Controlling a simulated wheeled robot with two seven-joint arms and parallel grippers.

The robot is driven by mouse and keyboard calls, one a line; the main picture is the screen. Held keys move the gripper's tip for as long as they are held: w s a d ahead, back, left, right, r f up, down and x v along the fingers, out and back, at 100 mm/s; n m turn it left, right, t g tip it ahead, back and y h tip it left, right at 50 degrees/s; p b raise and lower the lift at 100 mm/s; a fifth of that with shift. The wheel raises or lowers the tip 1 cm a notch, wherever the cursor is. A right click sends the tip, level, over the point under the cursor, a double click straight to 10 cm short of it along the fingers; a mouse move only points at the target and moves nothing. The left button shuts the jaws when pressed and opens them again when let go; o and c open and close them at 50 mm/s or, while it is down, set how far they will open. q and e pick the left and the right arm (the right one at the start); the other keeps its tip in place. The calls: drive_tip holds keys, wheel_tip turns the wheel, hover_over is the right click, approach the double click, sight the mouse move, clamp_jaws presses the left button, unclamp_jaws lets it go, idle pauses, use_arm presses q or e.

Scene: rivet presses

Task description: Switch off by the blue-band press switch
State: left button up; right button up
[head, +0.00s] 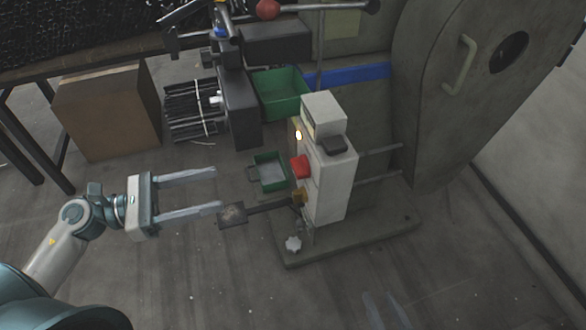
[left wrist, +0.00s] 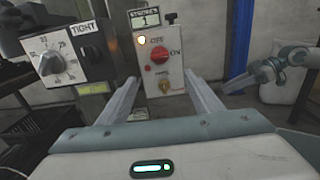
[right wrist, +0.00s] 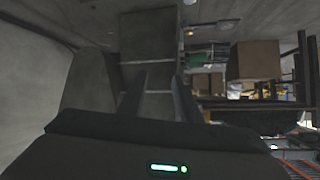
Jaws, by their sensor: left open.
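The press (head: 375,125) with the blue band (head: 350,75) stands behind a pale switch box (head: 335,185). The box carries a red switch knob (head: 300,166), a lit lamp (head: 298,134) and an orange knob (head: 299,197). In the left wrist view the red knob (left wrist: 159,55) sits between OFF and ON labels, with the lamp (left wrist: 141,40) glowing; its exact setting is unclear. My left gripper (head: 219,190) is open and empty, left of the box and apart from it. My right gripper (head: 383,294) shows only its fingertips at the bottom; in the right wrist view they stand apart.
A dark arm with a plate (head: 231,214) juts left from the box near my left fingers. A green tray (head: 270,172) and green bin (head: 280,95) lie behind. A dial box (left wrist: 58,60) marked TIGHT stands left in the left wrist view. A cardboard box (head: 108,110) stands far left.

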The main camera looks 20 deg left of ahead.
idle(0.3)
use_arm(q)
drive_tip(key=p, duration=0.2)
approach(293, 169)
drive_tip(key=x, duration=0.3)
drive_tip(key=shift+p+x, duration=0.55)
drive_tip(key=shift+x, duration=2.4)
use_arm(e)
drive_tip(key=s+d+f+g+h, duration=0.1)
drive_tip(key=s+d+f+g, duration=0.2)
drive_tip(key=s+f+g, duration=0.1)
drive_tip(key=shift+s+d+f+h, duration=0.25)
drive_tip(key=shift+s+d+h, duration=0.05)
drive_tip(key=shift+s+d, duration=0.1)
use_arm(q)
drive_tip(key=c, duration=1.1)
drive_tip(key=shift+o, duration=0.2)
use_arm(e)
drive_tip(key=shift+d+g, duration=0.1)
drive_tip(key=shift+g, duration=0.2)
